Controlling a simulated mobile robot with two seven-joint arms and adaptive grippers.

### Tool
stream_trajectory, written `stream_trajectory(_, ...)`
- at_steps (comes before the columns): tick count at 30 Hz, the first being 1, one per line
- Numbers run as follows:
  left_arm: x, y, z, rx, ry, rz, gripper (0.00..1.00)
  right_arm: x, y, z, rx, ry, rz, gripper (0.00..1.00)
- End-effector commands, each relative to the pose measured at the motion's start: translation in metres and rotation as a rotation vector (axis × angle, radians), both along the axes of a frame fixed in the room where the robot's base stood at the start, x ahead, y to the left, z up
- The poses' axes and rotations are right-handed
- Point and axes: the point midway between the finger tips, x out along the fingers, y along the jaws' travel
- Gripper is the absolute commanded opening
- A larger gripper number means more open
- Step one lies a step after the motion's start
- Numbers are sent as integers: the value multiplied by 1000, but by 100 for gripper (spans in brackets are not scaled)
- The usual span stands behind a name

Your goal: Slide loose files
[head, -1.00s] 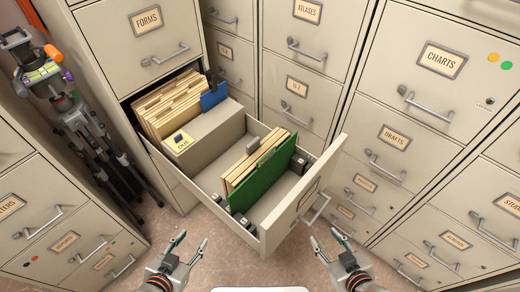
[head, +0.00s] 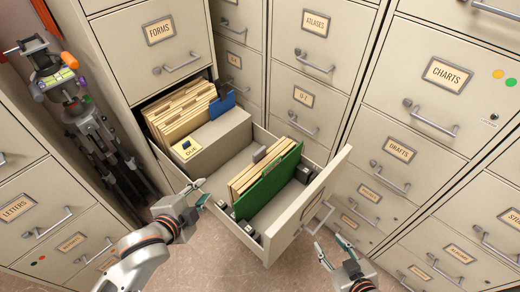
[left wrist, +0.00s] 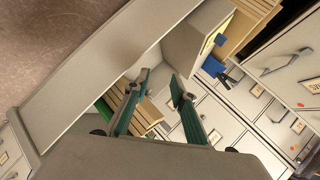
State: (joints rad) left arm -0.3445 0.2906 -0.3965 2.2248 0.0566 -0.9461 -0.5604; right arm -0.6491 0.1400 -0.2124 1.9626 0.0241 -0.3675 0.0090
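A short row of loose tan files (head: 258,170) with a green folder (head: 268,183) at its front stands in the front part of the open drawer (head: 318,205). The files also show in the left wrist view (left wrist: 136,100), partly hidden by a finger. My left gripper (head: 201,191) is open and empty at the drawer's left side wall, left of the green folder; its fingers are apart in the left wrist view (left wrist: 160,76). I cannot tell whether it touches the wall. My right gripper (head: 329,235) is open and empty in front of the drawer's front panel.
Closed cabinets (head: 420,90) stand right and left. Dark tripod-like equipment (head: 95,130) stands at left.

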Motion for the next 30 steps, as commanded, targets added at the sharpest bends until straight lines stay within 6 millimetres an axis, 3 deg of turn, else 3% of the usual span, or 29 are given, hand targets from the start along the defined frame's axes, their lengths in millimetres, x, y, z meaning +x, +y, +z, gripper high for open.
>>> stream_trajectory(1, 12, -13, 20, 103, -63, -103, 25, 1, 0, 3, 0, -3, 0, 40)
stream_trajectory(6, 33, -59, 60, 438, -275, -442, 25, 2, 0, 5, 1, -6, 0, 40)
stream_trajectory(15, 43, -109, 92, 992, -635, -903, 25, 2, 0, 6, 0, -5, 0, 40)
stream_trajectory(24, 46, -114, 94, 1497, -916, -1219, 25, 1, 0, 6, -1, -1, 0, 40)
stream_trajectory(30, 49, -117, 91, 1576, -960, -1262, 25, 1, 0, 6, -1, -2, 0, 40)
